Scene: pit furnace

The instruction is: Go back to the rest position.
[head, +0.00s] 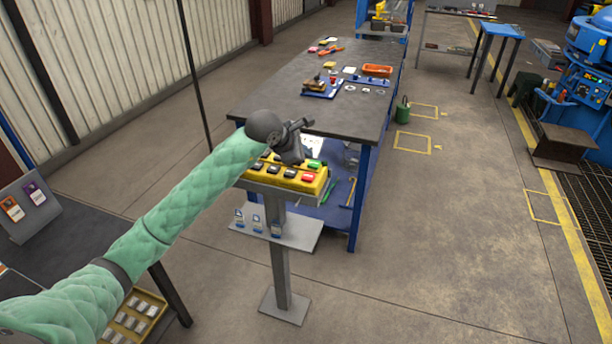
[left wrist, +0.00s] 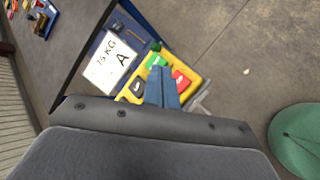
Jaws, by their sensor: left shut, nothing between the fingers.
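My left arm reaches in from the left in the head view, and my left gripper (head: 294,154) is over the yellow button panel (head: 262,179) on its grey post. In the left wrist view the two blue fingers (left wrist: 161,76) are together with nothing between them, over the panel (left wrist: 196,83) near its green button (left wrist: 156,61) and red button (left wrist: 181,80). I cannot tell whether the fingertips touch the panel. The gripper hides part of the panel's back row. My right gripper is not in view.
A workbench (head: 270,90) with an orange tray (head: 378,71) and small parts stands right behind the panel. The post's shelf (head: 300,232) holds small tags. A dark table (head: 70,240) is at the left. Open floor (head: 440,240) lies to the right.

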